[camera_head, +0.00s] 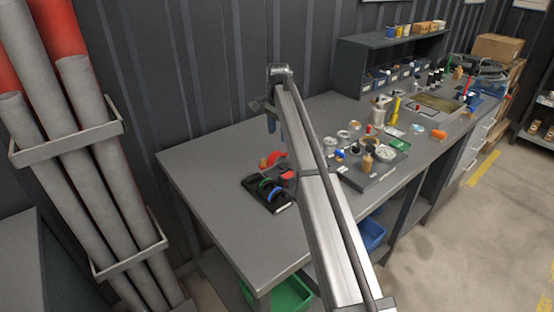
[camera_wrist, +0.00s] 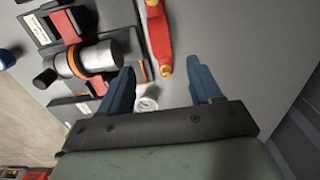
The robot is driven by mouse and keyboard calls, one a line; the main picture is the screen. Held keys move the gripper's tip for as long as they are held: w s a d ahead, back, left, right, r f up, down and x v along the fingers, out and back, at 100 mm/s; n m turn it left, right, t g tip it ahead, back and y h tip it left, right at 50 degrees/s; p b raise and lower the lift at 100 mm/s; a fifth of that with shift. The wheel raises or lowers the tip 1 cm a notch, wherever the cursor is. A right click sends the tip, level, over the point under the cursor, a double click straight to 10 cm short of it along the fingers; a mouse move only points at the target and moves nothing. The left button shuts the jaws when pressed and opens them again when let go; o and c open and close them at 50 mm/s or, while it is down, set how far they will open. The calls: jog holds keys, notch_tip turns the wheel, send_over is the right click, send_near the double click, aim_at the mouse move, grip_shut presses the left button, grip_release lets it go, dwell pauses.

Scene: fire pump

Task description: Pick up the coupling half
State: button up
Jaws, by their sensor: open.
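My gripper (camera_wrist: 160,82) is open, its two blue fingers apart, with nothing held between them. In the head view it (camera_head: 273,122) is above the left part of the grey workbench. In the wrist view, a silver cylinder (camera_wrist: 97,60) with a black end and an orange ring lies left of the left finger. A small pale round piece (camera_wrist: 147,104) shows just beside that finger, partly hidden. I cannot tell for sure which piece is the coupling half. A silver round part (camera_head: 385,153) stands on the grey tray in the head view.
A red tool (camera_wrist: 158,42) with brass-coloured ends lies ahead of the fingers. A black tray (camera_head: 250,183) with coloured rings sits on the workbench (camera_head: 215,165). A grey tray (camera_head: 375,180) holds several small parts. The bench's left front is clear. Large pipes (camera_head: 100,170) stand at left.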

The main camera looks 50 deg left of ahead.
aim_at(277, 153)
jog(key=shift+s+f, duration=0.2)
jog(key=shift+f, duration=3.9)
jog(key=shift+c, duration=0.5)
grip_shut()
jog(key=shift+r, duration=0.1)
notch_tip(277, 153, up, 10)
jog(key=d+r, duration=0.2)
jog(key=d, duration=1.1)
jog(key=shift+r, duration=0.3)
